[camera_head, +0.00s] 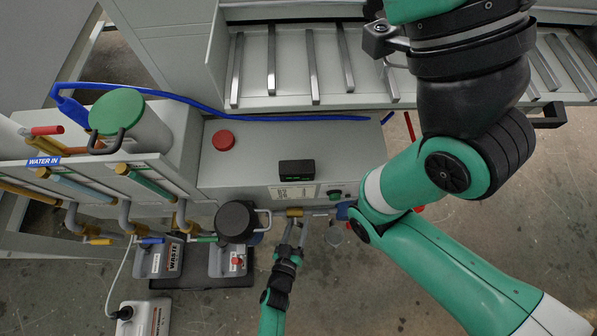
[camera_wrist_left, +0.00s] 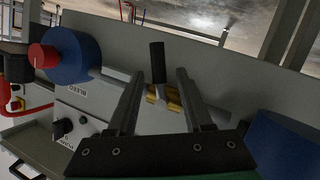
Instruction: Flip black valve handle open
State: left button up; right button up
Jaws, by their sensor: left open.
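The black valve handle (camera_wrist_left: 157,62) stands out from a brass valve body (camera_wrist_left: 174,100) on a grey pipe in the left wrist view. My left gripper (camera_wrist_left: 160,74) is open, with one finger on each side of the handle. I see a gap on both sides, so the fingers do not appear to grip it. In the head view my left gripper (camera_head: 297,222) reaches up to the brass valve (camera_head: 294,212) at the machine's front edge. The handle is too small to make out there. The right gripper is not in view.
A black round-topped canister (camera_head: 237,221) stands just left of the valve. A blue cylinder with a red end (camera_wrist_left: 66,55) and another blue part (camera_wrist_left: 285,142) flank it in the wrist view. My large right arm fills the right side. A red button (camera_head: 223,140) sits on the machine top.

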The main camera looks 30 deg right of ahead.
pick_arm(q)
jog(key=p+v, duration=0.6)
jog(key=v, duration=0.5)
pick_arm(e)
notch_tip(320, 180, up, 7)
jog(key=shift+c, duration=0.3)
